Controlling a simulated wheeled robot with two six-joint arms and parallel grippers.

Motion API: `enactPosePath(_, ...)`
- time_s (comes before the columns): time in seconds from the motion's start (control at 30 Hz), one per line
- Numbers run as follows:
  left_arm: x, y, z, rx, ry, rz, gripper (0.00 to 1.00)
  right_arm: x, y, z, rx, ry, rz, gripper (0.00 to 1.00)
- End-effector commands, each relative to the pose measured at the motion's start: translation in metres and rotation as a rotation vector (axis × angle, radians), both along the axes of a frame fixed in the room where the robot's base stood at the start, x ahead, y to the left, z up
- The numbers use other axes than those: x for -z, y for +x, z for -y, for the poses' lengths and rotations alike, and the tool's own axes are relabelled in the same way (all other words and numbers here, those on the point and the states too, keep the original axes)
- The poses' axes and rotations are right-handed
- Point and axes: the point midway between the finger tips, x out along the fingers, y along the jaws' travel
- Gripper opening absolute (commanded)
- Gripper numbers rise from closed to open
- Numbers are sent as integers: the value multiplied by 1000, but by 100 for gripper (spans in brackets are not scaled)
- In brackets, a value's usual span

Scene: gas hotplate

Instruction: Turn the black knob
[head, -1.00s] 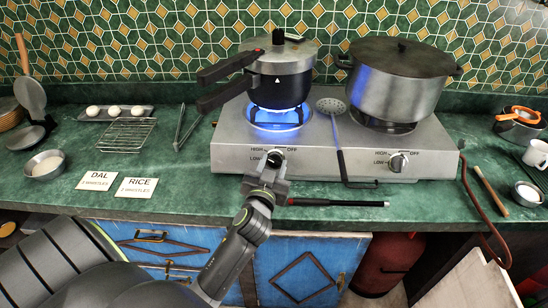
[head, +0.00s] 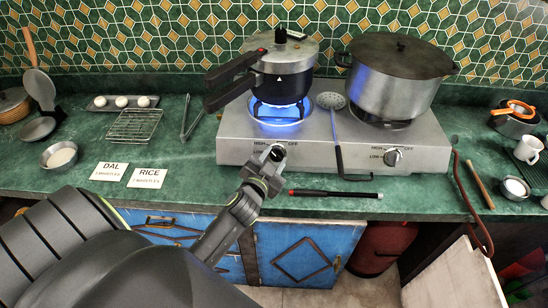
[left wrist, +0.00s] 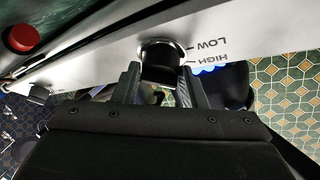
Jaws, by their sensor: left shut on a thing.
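The black knob (head: 277,154) is on the left front of the steel gas hotplate (head: 330,158), by HIGH, LOW and OFF marks. My left gripper (head: 269,165) is at the knob from the front and below. In the left wrist view, the black knob (left wrist: 159,53) has a bright ring and sits between the fingers of my left gripper (left wrist: 158,80), which is shut on it. The fingers partly hide it. A blue flame (head: 279,113) burns under the pressure cooker (head: 283,82) on the left burner. My right gripper is out of view.
A second knob (head: 393,157) is on the right of the panel. A large pot (head: 396,92) stands on the right burner. A skimmer (head: 334,128) leans over the panel between them. A black rod (head: 335,194) lies on the counter right of my gripper.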

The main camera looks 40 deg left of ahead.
Motion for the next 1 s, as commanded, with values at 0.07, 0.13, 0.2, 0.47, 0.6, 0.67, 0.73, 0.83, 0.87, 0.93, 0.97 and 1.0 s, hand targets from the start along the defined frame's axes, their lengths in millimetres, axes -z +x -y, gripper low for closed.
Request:
enactPosePath(0.07, -2, 1, 0, 1, 1, 5, 16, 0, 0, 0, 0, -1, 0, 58)
enactPosePath(0.13, -2, 1, 0, 1, 1, 5, 16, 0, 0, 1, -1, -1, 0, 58)
enactPosePath(0.2, -2, 1, 0, 1, 1, 5, 46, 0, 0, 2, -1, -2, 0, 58)
enactPosePath(0.47, -1, 0, 0, 0, 1, 3, 58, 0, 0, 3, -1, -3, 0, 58)
enactPosePath(0.6, -1, -1, 0, 0, -1, 2, 58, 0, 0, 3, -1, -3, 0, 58)
enactPosePath(0.67, 0, -5, 1, 0, -1, 1, 58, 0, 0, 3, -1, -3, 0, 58)
enactPosePath(0.73, -1, -12, 3, 0, 0, 1, 58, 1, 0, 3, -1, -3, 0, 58)
enactPosePath(0.83, -2, -28, 6, -1, -1, 1, 58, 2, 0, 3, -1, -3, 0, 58)
enactPosePath(0.87, -3, -34, 7, -2, -2, 0, 58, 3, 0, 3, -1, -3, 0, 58)
enactPosePath(0.93, -4, -49, 10, -2, -2, 0, 58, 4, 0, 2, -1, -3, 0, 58)
enactPosePath(0.97, -5, -55, 11, -2, -2, 0, 58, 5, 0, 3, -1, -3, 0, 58)
enactPosePath(1.0, -6, -64, 13, -2, -3, 0, 58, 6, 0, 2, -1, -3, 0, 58)
